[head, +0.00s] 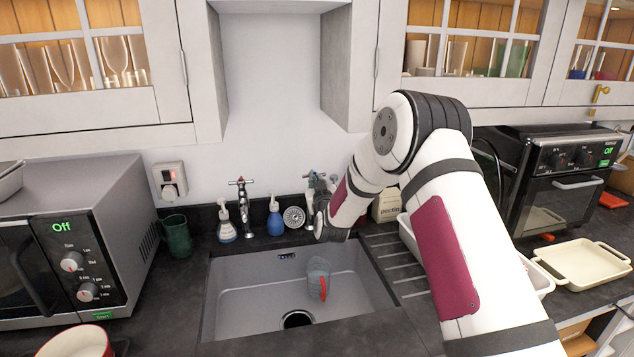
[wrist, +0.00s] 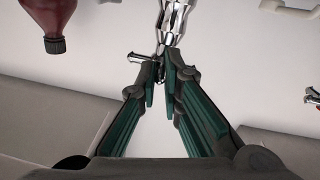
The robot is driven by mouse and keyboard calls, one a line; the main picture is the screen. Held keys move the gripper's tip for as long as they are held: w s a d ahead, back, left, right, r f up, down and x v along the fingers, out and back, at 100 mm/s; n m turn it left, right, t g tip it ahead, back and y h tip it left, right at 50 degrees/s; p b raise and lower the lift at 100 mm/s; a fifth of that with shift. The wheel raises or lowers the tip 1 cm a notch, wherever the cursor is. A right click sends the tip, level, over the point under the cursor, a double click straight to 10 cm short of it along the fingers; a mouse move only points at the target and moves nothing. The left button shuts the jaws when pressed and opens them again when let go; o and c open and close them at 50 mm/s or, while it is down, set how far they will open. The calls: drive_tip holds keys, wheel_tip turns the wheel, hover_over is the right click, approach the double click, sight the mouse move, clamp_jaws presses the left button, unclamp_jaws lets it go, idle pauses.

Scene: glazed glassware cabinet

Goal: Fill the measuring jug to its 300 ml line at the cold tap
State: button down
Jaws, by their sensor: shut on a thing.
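The measuring jug (head: 317,266), grey and see-through with a red handle, is in the sink basin, below the right-hand tap (head: 316,181). Its markings and water level cannot be read. In the wrist view, my gripper (wrist: 160,82) is shut, its green-padded fingers around a small part of a chrome tap's handle (wrist: 140,57). In the head view my gripper is at the right-hand tap, its fingertips largely hidden by my wrist. A second tap (head: 242,197) stands to the left. I cannot make out a water stream or hot and cold marks.
The sink (head: 250,300) has its drain (head: 297,319) in front of the jug. Soap bottles (head: 226,222) and a green cup (head: 177,236) stand left of my wrist. A microwave (head: 80,235) is at left; a cream dish (head: 582,262) and an oven (head: 560,180) are at right.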

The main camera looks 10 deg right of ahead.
drive_tip(key=shift+w+a+r, duration=0.1)
drive_tip(key=shift+a+r, duration=0.1)
drive_tip(key=shift+a, duration=0.2)
drive_tip(key=c, duration=1.7)
unclamp_jaws()
drive_tip(key=shift+f, duration=0.1)
drive_tip(key=shift+d, duration=0.15)
drive_tip(key=shift+s, duration=0.25)
drive_tip(key=s, duration=1.1)
drive_tip(key=shift+s+a, duration=0.2)
drive_tip(key=shift+a, duration=0.2)
